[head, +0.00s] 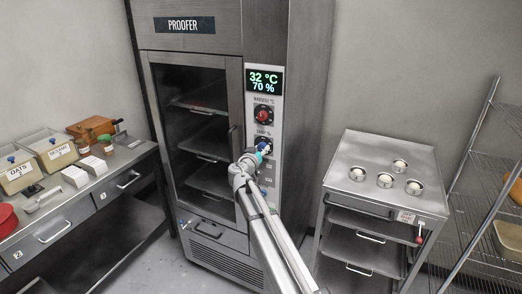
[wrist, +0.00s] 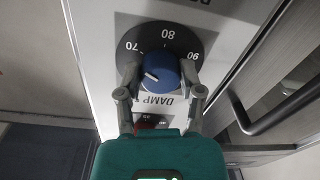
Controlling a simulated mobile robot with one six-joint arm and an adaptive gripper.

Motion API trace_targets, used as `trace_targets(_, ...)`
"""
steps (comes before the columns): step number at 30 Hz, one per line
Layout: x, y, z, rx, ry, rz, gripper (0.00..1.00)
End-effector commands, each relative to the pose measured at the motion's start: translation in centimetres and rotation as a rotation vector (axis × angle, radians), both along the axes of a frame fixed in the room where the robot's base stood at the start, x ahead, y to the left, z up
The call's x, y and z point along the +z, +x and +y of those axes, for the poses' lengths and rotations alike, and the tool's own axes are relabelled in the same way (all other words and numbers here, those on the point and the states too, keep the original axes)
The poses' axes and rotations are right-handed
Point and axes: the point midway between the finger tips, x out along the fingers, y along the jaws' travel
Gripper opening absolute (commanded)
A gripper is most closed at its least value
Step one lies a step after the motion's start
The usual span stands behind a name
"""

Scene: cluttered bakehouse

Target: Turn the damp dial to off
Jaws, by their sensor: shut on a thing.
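The damp dial (wrist: 161,66) is a blue knob on a black scale disc, on the light control panel of the proofer. In the wrist view it appears upside down, with 70, 80 and 90 around it and the label DAMP. A white pointer mark on the knob faces the lower left of that picture. My gripper (wrist: 160,74) is shut on the knob, one finger on each side. In the head view my gripper (head: 258,154) covers most of the dial. The proofer display (head: 264,81) reads 32 °C and 70 %.
A red warmth dial (head: 263,115) sits just above the damp dial. The proofer door handle (head: 234,142) runs close beside the panel. A counter with bins (head: 138,153) stands left, a steel cart (head: 342,177) right, and a wire rack (head: 470,207) further right.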

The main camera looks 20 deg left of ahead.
Motion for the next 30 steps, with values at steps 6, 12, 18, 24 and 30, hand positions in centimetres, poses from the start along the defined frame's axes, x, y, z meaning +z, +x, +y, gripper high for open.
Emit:
trace_targets(6,0.02,-0.01,0.08,0.002,-0.017,0.001,0.01)
trace_targets(12,0.04,0.00,0.08,0.002,-0.081,0.007,0.01)
trace_targets(18,0.07,-0.01,0.07,0.002,-0.204,0.017,0.01)
trace_targets(24,0.13,0.00,0.03,0.002,-0.373,0.030,0.01)
trace_targets(30,0.17,0.00,0.01,0.002,-0.564,0.043,0.01)
